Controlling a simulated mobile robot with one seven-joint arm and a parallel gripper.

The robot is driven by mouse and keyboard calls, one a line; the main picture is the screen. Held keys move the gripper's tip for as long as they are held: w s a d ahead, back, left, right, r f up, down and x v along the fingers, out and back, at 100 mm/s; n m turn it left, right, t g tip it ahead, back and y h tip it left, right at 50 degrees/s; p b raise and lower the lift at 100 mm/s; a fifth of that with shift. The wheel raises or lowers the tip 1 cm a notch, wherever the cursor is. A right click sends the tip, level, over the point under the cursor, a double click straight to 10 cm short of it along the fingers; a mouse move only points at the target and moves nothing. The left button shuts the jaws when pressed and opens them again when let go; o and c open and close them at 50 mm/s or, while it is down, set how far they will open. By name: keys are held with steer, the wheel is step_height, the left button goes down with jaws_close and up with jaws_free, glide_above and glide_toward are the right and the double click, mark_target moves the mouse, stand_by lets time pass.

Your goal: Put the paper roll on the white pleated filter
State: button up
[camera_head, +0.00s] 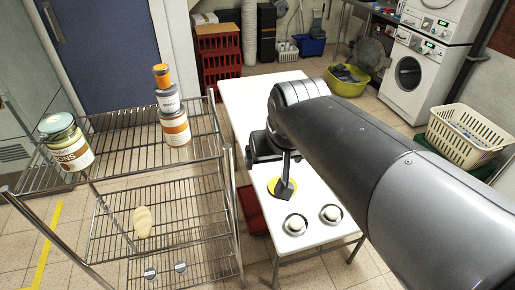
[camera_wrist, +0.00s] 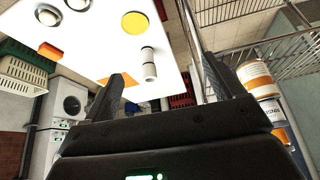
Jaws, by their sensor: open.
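A small white cylinder that looks like the paper roll (camera_wrist: 149,62) stands on the white table (camera_wrist: 100,40) in the wrist view; my arm hides it in the head view. My gripper (camera_wrist: 158,72) is open with nothing held, and its fingers appear on either side of the cylinder, apart from it. In the head view my gripper (camera_head: 286,185) points down over the table near a yellow disc (camera_head: 284,194). Two round dark-rimmed pieces with white centres (camera_head: 295,224) (camera_head: 331,213) lie at the table's near end. I cannot tell whether either is the white pleated filter.
A wire rack (camera_head: 150,150) stands left of the table, holding a jar (camera_head: 66,141) and stacked containers (camera_head: 172,110). A cream laundry basket (camera_head: 466,138) is at right.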

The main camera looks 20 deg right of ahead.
steer(key=s+a+f+n, duration=0.1)
steer(key=s+f, duration=0.1)
steer(key=s, duration=0.4)
steer(key=shift+s+f, duration=0.15)
steer(key=shift+f, duration=0.05)
steer(key=shift+a, duration=0.1)
stand_by(0.8)
